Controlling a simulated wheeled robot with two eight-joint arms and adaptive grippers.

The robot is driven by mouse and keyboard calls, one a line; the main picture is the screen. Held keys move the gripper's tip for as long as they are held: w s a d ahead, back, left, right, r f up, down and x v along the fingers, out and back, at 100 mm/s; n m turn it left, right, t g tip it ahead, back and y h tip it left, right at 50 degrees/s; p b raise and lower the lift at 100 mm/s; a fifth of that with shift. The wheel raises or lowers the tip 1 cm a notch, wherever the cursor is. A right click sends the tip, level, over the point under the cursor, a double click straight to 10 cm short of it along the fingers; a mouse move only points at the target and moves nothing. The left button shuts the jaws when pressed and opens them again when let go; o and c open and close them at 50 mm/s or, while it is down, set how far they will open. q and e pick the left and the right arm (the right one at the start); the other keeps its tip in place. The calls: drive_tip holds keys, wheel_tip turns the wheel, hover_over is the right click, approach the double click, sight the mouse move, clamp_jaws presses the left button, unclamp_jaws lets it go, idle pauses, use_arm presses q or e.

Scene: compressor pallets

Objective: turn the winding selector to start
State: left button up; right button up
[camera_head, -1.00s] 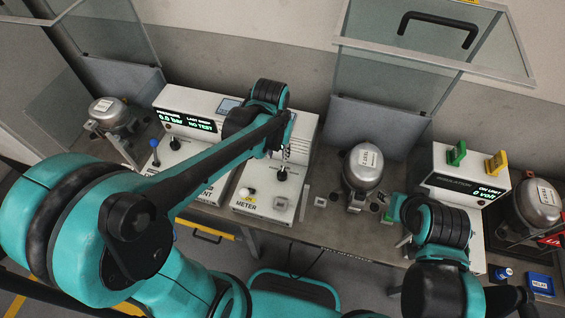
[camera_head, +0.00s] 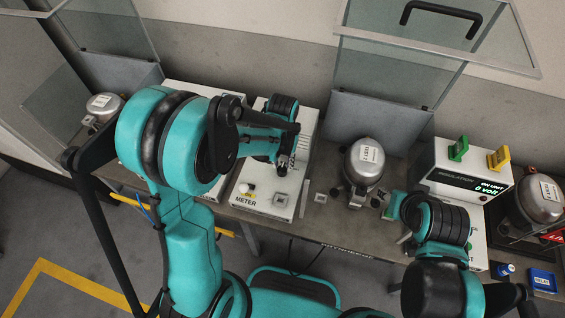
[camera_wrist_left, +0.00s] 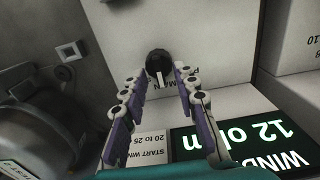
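The winding selector is a black knob (camera_wrist_left: 159,64) with a pale pointer mark, on the white face of the meter box (camera_wrist_left: 225,72). In the left wrist view the pointer mark faces the picture's bottom. My left gripper (camera_wrist_left: 158,80) is open, its fingers spread either side of the knob with gaps visible. An upside-down display (camera_wrist_left: 245,140) reads 12 ohm. In the head view my left gripper (camera_head: 284,163) is over the meter box (camera_head: 262,192) and hides the knob. My right gripper (camera_head: 390,212) is small and partly hidden by its arm; its opening cannot be made out.
A compressor (camera_head: 365,165) stands right of the meter box, and it also shows in the left wrist view (camera_wrist_left: 40,125). The insulation box (camera_head: 445,172) with green and yellow plugs is farther right. Another compressor (camera_head: 540,200) stands at the right edge. A raised clear guard (camera_head: 400,70) hangs behind.

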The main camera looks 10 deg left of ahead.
use_arm(q)
clamp_jaws()
drive_tip(key=shift+m, duration=0.4)
drive_tip(key=m+b, duration=0.1)
drive_tip(key=m, duration=0.2)
drive_tip(key=shift+d+m, duration=0.15)
drive_tip(key=shift+m, duration=0.25)
drive_tip(key=m, duration=0.5)
drive_tip(key=shift+s+d+b, duration=0.1)
drive_tip(key=shift+b, duration=0.3)
drive_tip(key=shift+m, duration=0.3)
unclamp_jaws()
